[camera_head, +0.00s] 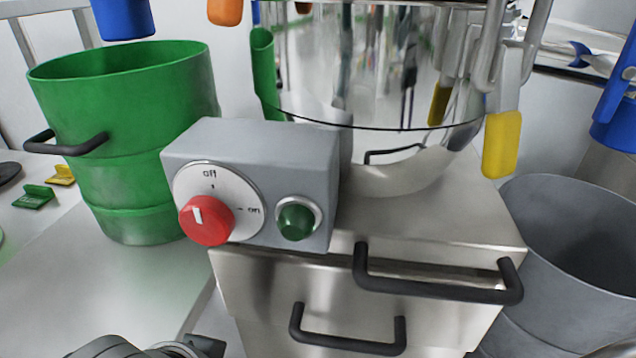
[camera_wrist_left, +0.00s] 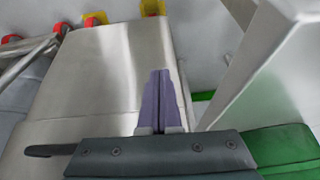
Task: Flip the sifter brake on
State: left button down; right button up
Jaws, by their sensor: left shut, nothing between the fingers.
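A grey control box (camera_head: 262,150) stands at the front of the steel machine in the head view. On its left is a red knob (camera_head: 208,222) over a white round dial (camera_head: 215,185) marked "off" at the top and "on" at the right. The knob's white mark sits on its upper left face; I cannot tell its exact setting. A green button (camera_head: 296,222) is right of the dial. My left gripper (camera_wrist_left: 160,73) is shut and empty in the left wrist view, its purple fingers together before a steel surface. The knob is not recognisable in that view. My right gripper is not in view.
A green bin (camera_head: 130,95) stands left of the box, a grey bin (camera_head: 575,235) at the right. Black handles (camera_head: 440,288) stick out below the steel bowl (camera_head: 370,70). A yellow tag (camera_head: 502,145) hangs at the bowl's right. The left wrist view shows red and yellow parts (camera_wrist_left: 95,20) at the top.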

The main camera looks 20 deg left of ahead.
pick_arm(q)
jog(key=w+f+b, duration=0.1)
jog(key=f+b, duration=0.6)
jog(key=f, duration=0.2)
jog(key=w+f+b, duration=0.2)
jog(key=f+b, duration=0.6)
jog(key=f, duration=0.1)
jog(key=w+f+b, duration=0.2)
jog(key=f+b, duration=0.6)
jog(key=f, duration=0.2)
jog(key=shift+d, duration=0.2)
jog(key=shift+s+f+b, duration=0.2)
jog(key=shift+f+b, duration=0.1)
jog(key=shift+b, duration=0.2)
jog(key=shift+s+d+f+b, duration=0.15)
jog(key=shift+s+f+b, duration=0.2)
jog(key=shift+f+b, duration=0.1)
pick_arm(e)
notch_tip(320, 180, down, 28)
